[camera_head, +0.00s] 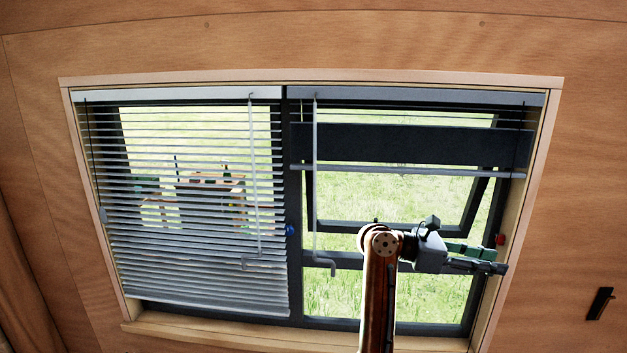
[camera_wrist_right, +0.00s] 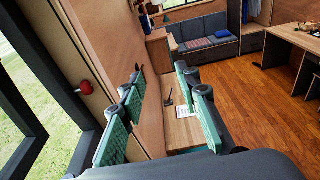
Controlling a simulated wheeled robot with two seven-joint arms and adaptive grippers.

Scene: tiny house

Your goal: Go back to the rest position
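My right gripper (camera_head: 492,258) is in front of the lower right part of the window, close to its right frame. In the right wrist view the gripper (camera_wrist_right: 160,74) has its two green-padded fingers spread apart, with nothing between them. A red knob (camera_head: 500,240) on the window's right side is just above the fingers in the head view. The red knob (camera_wrist_right: 82,87) is left of the fingers in the wrist view, apart from them. My left gripper is not in view.
The right window sash (camera_head: 400,226) is tilted open. The left blind (camera_head: 185,215) is lowered; the right blind (camera_head: 400,170) is raised. A blue knob (camera_head: 290,230) is on the middle post. A sofa (camera_wrist_right: 207,45), desk (camera_wrist_right: 295,38) and open wooden floor (camera_wrist_right: 245,85) show behind.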

